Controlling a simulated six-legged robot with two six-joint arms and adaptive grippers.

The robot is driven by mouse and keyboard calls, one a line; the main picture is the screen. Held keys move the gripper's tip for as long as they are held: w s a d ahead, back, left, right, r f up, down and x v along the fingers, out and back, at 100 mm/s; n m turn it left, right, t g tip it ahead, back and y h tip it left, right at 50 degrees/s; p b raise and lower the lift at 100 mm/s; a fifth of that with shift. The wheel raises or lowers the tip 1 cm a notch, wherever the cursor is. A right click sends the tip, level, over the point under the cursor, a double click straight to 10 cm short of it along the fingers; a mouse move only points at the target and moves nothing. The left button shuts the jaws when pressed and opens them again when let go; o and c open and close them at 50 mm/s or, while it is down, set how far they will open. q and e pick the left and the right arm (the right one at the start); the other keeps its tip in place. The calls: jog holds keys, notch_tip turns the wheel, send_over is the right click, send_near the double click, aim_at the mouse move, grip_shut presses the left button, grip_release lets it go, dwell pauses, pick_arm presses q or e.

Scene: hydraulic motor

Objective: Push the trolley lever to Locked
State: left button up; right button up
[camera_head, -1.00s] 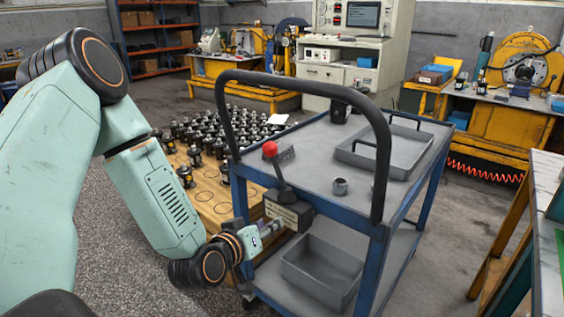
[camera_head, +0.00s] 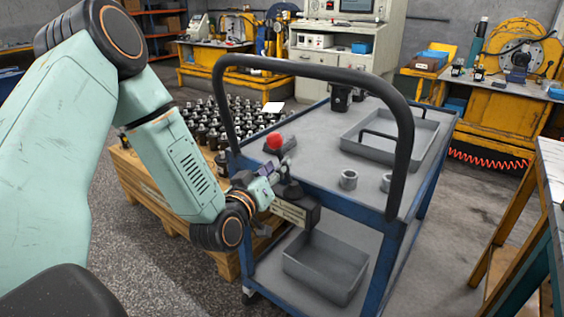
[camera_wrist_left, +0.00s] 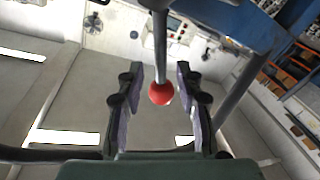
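The trolley (camera_head: 330,185) is blue with grey shelves and a black push handle (camera_head: 318,68). Its lever has a red ball knob (camera_head: 274,141) and rises from a dark box with a pale label (camera_head: 289,212) on the trolley's near end; the label text is too small to read. The lever leans up and to the left in the head view. My left gripper (camera_head: 281,167) is at the lever, just below the knob. In the left wrist view, my left gripper (camera_wrist_left: 160,82) is open, with the red knob (camera_wrist_left: 161,92) between its fingers and a gap on each side. My right gripper is out of view.
The top shelf holds a grey tray (camera_head: 405,150) and small metal cups (camera_head: 348,179). A grey bin (camera_head: 325,267) sits on the lower shelf. A wooden pallet (camera_head: 160,195) with several dark parts stands left of the trolley. A workbench (camera_head: 545,210) is at right.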

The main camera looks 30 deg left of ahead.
aim_at(281, 157)
pick_arm(q)
jog(key=shift+w+a+b, duration=0.15)
jog(key=shift+w+b, duration=0.1)
jog(key=shift+w, duration=0.85)
jog(key=shift+w+a+b, duration=0.1)
jog(key=shift+w+b, duration=0.1)
jog(key=shift+w, duration=0.85)
jog(key=shift+c, duration=0.2)
grip_shut()
jog(key=shift+f, duration=0.15)
